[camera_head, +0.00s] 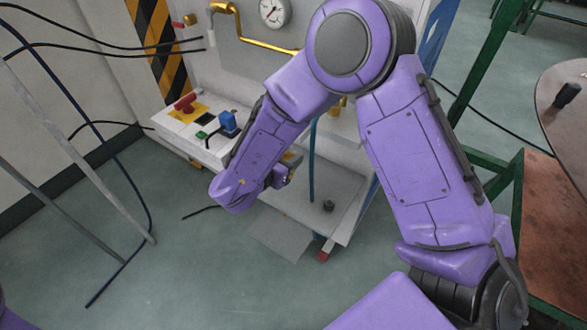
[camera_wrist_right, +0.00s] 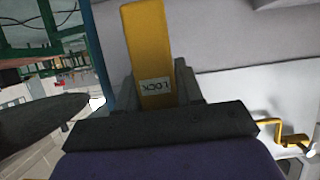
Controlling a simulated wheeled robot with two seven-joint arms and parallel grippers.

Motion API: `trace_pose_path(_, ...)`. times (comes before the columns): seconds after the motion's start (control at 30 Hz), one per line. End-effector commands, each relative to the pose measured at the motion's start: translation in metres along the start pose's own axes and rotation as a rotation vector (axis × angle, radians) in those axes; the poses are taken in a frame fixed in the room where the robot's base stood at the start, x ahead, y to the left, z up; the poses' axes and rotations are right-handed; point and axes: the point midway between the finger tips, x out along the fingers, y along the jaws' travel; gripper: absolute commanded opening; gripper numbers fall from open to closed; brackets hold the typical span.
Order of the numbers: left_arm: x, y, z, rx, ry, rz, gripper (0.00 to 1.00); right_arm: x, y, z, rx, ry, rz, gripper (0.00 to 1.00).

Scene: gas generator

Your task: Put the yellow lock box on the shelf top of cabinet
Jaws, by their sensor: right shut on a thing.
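The yellow lock box (camera_wrist_right: 148,40), with a "LOCK" label, stands between the dark fingers of my right gripper (camera_wrist_right: 156,82) in the right wrist view. The gripper is shut on it. In the head view, my right gripper (camera_head: 286,174) is mostly hidden behind my forearm, in front of the white cabinet; only a small yellow patch shows there. The cabinet (camera_head: 255,62) has a gauge, a yellow pipe and a projecting control panel. A low grey shelf (camera_head: 335,190) shows below my arm. My left gripper is not in view.
The control panel (camera_head: 205,128) carries a red knob (camera_head: 185,102) and a blue switch (camera_head: 229,122). A green frame (camera_head: 488,75) and a brown table (camera_head: 555,215) stand at right. Thin poles and dark cables cross the left side.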

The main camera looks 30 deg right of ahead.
Motion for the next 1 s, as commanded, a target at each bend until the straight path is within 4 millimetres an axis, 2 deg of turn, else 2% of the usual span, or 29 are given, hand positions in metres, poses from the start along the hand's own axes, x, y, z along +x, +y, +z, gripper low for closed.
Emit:
trace_pose_path(0.03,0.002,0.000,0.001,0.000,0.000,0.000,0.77,0.016,-0.002,0.002,0.002,-0.001,0.003,0.00)
trace_pose_path(0.1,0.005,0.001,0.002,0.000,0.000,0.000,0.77,0.035,-0.005,0.015,-0.003,-0.002,0.001,0.00)
trace_pose_path(0.2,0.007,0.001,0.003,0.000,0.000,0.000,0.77,0.056,-0.008,0.025,-0.001,-0.001,0.000,0.00)
trace_pose_path(0.43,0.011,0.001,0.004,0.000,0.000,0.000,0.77,0.084,-0.012,0.043,-0.003,-0.001,-0.001,0.00)
trace_pose_path(0.5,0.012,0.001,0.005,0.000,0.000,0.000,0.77,0.088,-0.012,0.056,-0.003,0.000,-0.003,0.00)
trace_pose_path(0.6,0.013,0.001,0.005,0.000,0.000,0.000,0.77,0.092,-0.012,0.064,-0.001,0.000,-0.003,0.00)
trace_pose_path(0.97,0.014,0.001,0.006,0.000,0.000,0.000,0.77,0.093,-0.012,0.068,-0.001,0.000,-0.003,0.00)
trace_pose_path(1.0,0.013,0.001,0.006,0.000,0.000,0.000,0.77,0.093,-0.012,0.068,-0.001,0.000,-0.003,0.46)
